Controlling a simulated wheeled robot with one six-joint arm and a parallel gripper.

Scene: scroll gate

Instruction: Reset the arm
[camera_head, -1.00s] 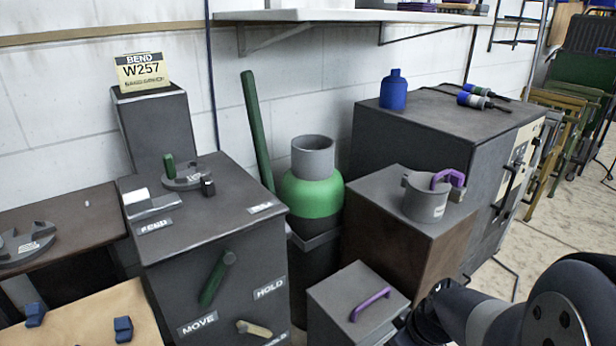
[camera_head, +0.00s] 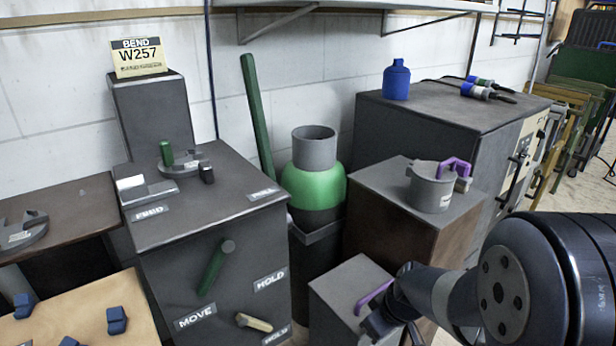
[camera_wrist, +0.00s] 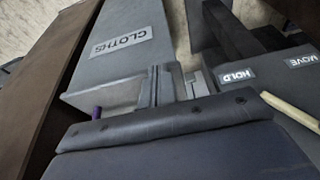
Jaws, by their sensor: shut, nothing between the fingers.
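My arm reaches in from the right edge in the head view, low over the front of the scene. My gripper (camera_head: 378,322) is beside the purple handle (camera_head: 374,296) of a small grey box (camera_head: 335,290) and partly hides it. In the wrist view, my gripper (camera_wrist: 172,82) is shut and empty. It is in front of a grey face with a CLOTHS label (camera_wrist: 120,42). I cannot tell whether the fingers touch the box.
A grey cabinet (camera_head: 230,220) with MOVE and HOLD labels and levers stands to the left. A green-banded vessel (camera_head: 313,188) stands behind the small box. A brown block (camera_head: 385,235) bears a grey pot (camera_head: 430,190) with a purple handle. Floor is clear at far right.

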